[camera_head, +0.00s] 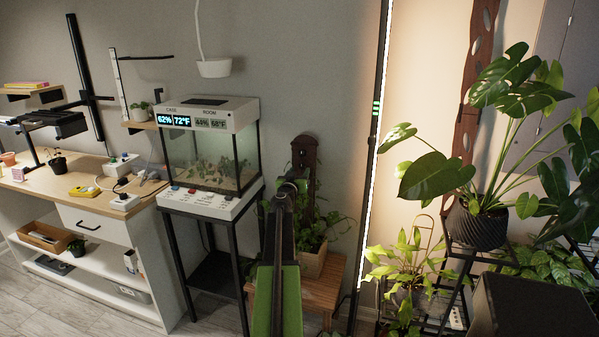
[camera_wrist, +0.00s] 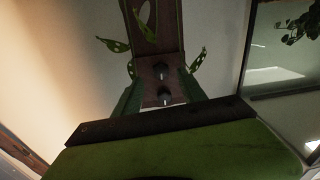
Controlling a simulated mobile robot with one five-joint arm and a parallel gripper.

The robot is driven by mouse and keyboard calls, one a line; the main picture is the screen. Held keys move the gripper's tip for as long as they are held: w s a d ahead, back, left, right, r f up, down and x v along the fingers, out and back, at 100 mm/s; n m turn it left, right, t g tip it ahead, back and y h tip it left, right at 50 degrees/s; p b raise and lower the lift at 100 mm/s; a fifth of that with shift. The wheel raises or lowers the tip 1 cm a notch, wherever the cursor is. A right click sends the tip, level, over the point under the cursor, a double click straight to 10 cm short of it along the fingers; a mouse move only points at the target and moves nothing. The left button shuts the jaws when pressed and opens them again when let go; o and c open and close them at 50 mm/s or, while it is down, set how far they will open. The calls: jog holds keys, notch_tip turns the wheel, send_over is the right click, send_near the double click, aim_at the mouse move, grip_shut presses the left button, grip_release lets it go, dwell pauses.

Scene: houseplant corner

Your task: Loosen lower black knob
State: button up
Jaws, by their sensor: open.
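A dark brown wooden post (camera_head: 305,165) stands behind a planter, partly hidden by my arm. In the wrist view the post (camera_wrist: 153,40) carries two black knobs, one above the other: one higher in the picture (camera_wrist: 160,72) and one nearer my gripper (camera_wrist: 164,97). This view looks turned over, so the knob higher in the picture appears to be the lower one. My gripper (camera_wrist: 160,86) is open, with a green finger on each side of the knobs. Contact cannot be told. In the head view my gripper (camera_head: 291,185) is in front of the post and hides the knobs.
A glass terrarium (camera_head: 210,155) on a black stand is close to the left. A bright vertical light strip (camera_head: 377,150) is to the right, then a large potted monstera (camera_head: 475,222). A wooden stool (camera_head: 322,290) holds the planter (camera_head: 312,263). Leaves (camera_wrist: 118,45) stick out beside the post.

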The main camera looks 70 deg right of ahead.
aim_at(302, 167)
jog(key=d, duration=0.3)
jog(key=shift+w+d, duration=0.25)
jog(key=shift+d, duration=0.1)
jog(key=shift+c, duration=0.4)
grip_shut()
